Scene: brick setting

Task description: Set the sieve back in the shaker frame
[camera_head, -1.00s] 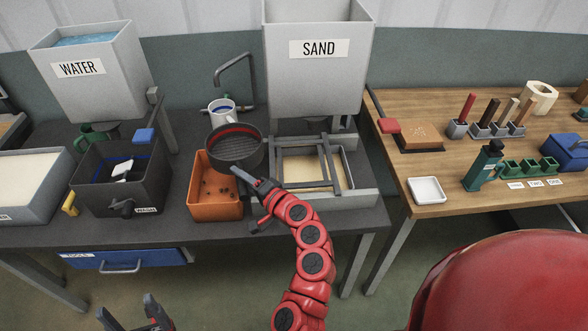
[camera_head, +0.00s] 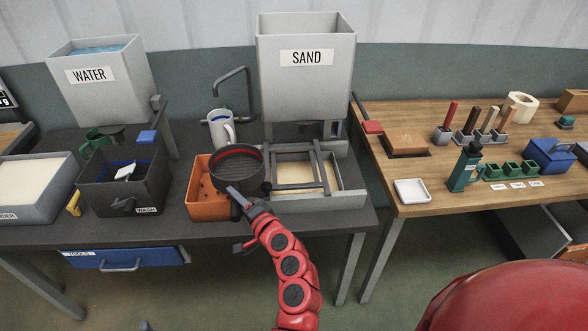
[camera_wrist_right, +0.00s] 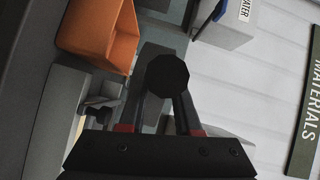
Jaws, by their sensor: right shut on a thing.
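The sieve (camera_head: 238,165) is a round dark pan with a red band inside its rim. It is over the right side of the orange bin, left of the shaker frame. My right gripper (camera_head: 240,197) is shut on its handle at the near side. In the right wrist view the round dark handle end (camera_wrist_right: 167,75) shows between the fingers; the pan cannot be made out there. The grey shaker frame (camera_head: 318,163) stands over a tray of sand, with no sieve in it. Only a sliver, likely my left gripper's tip (camera_head: 145,326), shows at the bottom edge.
The orange bin (camera_head: 202,207) is partly under the sieve. A white mug (camera_head: 222,130) and a bent pipe (camera_head: 247,95) stand behind. The sand hopper (camera_head: 306,85) rises behind the frame. A dark wash bin (camera_head: 125,190) is at left.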

